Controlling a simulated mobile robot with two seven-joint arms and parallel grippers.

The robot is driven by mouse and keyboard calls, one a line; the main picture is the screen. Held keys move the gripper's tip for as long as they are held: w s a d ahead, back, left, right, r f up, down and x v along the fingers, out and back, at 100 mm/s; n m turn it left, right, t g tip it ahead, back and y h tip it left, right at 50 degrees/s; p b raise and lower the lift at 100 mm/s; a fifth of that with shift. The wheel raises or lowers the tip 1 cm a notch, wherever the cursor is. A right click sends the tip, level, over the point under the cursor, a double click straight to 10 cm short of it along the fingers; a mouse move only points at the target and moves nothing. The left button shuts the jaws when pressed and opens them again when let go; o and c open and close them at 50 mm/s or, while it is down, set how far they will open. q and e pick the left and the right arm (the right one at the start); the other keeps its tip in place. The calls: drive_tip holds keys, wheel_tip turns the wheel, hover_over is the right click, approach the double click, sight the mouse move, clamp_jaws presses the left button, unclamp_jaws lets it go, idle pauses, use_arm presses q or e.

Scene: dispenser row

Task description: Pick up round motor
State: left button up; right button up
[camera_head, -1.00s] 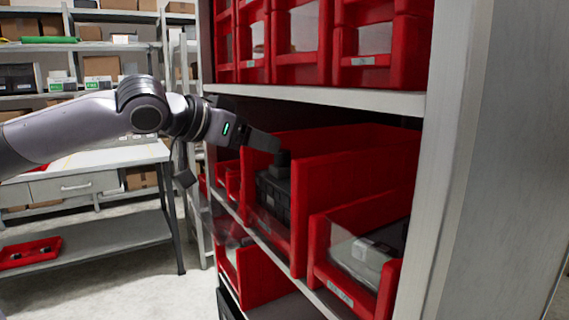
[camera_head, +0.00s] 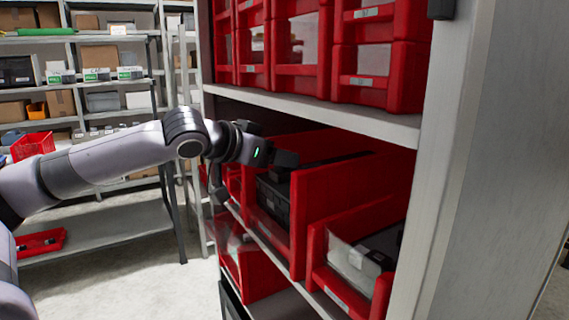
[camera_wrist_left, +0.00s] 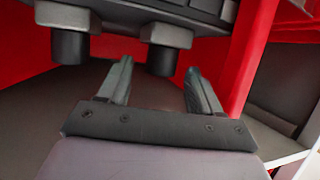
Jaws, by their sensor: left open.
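My left gripper (camera_head: 286,160) reaches into a red open-front bin (camera_head: 312,215) on the middle shelf. In the left wrist view its two fingers (camera_wrist_left: 158,88) are apart with nothing between them. Just beyond them are two dark cylinders with grey angular collars, one at the left (camera_wrist_left: 70,38) and one near the middle (camera_wrist_left: 163,50). I cannot tell if either is the round motor. A dark ribbed block (camera_wrist_left: 185,12) lies above them in that view. In the head view a black block (camera_head: 273,196) shows in the bin below the gripper. My right gripper is not in view.
The bin's red wall (camera_wrist_left: 248,55) stands close to the right of the fingers. A shelf board (camera_head: 320,112) with red bins runs above the arm. Another red bin (camera_head: 318,262) with a grey item (camera_head: 355,262) sits at the right. A grey upright (camera_head: 445,160) bounds the shelf.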

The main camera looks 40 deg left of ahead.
use_arm(q)
clamp_jaws()
drive_tip(key=shift+r, duration=0.1)
drive_tip(key=shift+r+p, duration=0.3)
drive_tip(key=shift+r, duration=0.1)
drive_tip(key=shift+r+p, duration=0.3)
drive_tip(key=shift+r, duration=0.15)
drive_tip(key=s+a+b, duration=0.1)
drive_tip(key=s+b, duration=1.1)
drive_tip(key=s, duration=0.6)
drive_tip(key=shift+f+b, duration=0.2)
drive_tip(key=shift+b, duration=0.2)
